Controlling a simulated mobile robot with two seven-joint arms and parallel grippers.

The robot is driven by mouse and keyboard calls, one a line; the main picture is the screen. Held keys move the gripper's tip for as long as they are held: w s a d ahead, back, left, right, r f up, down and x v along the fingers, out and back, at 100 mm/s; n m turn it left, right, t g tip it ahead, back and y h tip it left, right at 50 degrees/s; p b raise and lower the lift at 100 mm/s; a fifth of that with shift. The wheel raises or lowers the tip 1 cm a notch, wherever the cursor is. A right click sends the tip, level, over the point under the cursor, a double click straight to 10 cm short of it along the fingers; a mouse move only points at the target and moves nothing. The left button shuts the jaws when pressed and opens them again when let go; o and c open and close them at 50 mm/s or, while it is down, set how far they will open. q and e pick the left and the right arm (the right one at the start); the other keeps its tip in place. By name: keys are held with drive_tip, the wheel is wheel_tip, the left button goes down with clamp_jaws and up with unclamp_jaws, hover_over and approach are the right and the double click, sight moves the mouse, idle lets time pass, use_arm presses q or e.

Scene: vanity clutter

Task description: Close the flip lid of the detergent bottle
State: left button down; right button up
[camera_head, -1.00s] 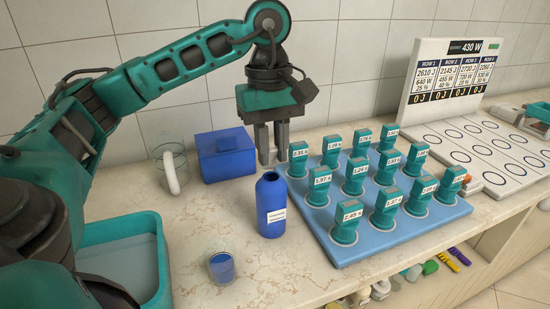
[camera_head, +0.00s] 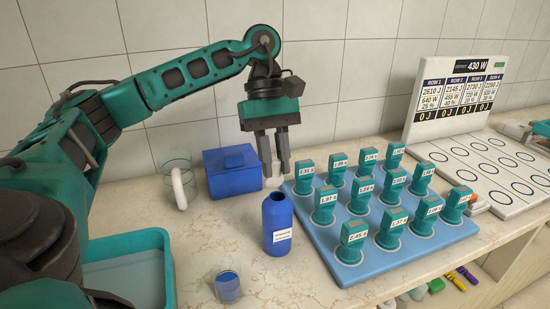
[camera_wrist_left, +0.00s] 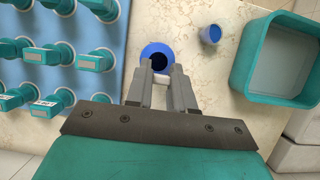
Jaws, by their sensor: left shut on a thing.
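The blue detergent bottle (camera_head: 278,228) stands upright on the counter with a white label, and its dark mouth faces up. In the left wrist view the bottle (camera_wrist_left: 147,51) shows from above, mouth uncovered. My left gripper (camera_head: 275,174) points down just behind and above the bottle's mouth. In the left wrist view its fingers (camera_wrist_left: 161,82) are close together on a small pale piece (camera_wrist_left: 161,79) beside the bottle's rim. This looks like the flip lid, but the fingers hide most of it and its hinge is not clear. My right gripper is not in view.
A blue box (camera_head: 233,174), a glass jug (camera_head: 178,180) and a cup of blue liquid (camera_head: 228,287) stand left of the bottle. A blue tray (camera_head: 345,271) of teal blocks lies close on the right. A teal basin (camera_head: 125,249) is at lower left.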

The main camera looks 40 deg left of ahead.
use_arm(q)
drive_tip(key=c, duration=1)
unclamp_jaws()
drive_tip(key=shift+o, duration=0.2)
drive_tip(key=p+v, duration=0.6)
drive_tip(key=v, duration=0.7)
drive_tip(key=shift+f, duration=0.1)
